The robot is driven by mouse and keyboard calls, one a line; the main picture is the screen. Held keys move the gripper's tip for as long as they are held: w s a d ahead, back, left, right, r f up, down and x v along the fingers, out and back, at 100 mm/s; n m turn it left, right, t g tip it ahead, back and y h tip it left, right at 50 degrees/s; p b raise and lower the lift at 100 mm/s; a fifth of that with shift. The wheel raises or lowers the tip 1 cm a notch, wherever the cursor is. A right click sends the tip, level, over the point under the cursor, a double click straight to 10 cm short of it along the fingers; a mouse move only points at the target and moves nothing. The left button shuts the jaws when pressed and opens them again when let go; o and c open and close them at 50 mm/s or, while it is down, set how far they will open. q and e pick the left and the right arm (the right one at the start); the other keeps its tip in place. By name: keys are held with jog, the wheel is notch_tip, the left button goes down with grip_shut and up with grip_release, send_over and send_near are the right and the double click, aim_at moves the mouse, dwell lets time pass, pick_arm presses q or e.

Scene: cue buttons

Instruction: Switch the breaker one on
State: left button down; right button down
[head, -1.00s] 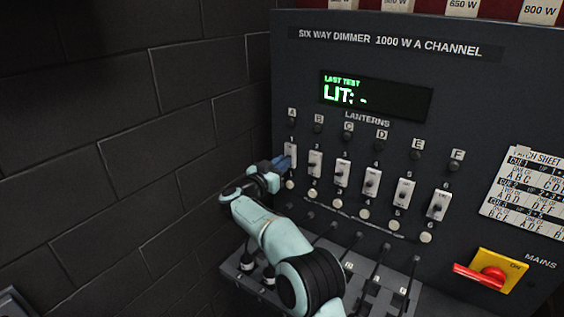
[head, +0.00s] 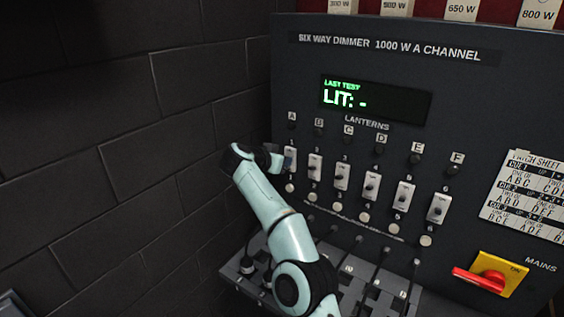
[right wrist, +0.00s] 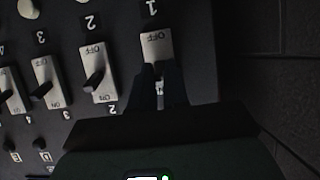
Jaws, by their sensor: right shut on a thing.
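Breaker one is a pale switch plate (head: 290,158) at the left end of the row on the dimmer panel. It shows upside down in the right wrist view, its plate (right wrist: 157,46) marked OFF at the bare end. My right gripper (head: 277,160) is at this breaker. In the right wrist view its two dark fingers (right wrist: 160,84) are close together over the end of the plate away from the OFF mark, shut on the breaker's lever. The fingers hide the lever, so I cannot tell its position. My left gripper is not in view.
Breaker two (head: 315,165) stands close to the right, with several more breakers beyond. Round buttons lie below the row. The display (head: 375,98) reads "LIT: -". A red mains handle (head: 480,279) is at lower right. A dark brick wall (head: 130,150) is at left.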

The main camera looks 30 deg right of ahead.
dwell(0.5)
jog(key=c, duration=1.1)
grip_release()
jog(key=v, duration=1.3)
jog(key=shift+a+r, duration=0.15)
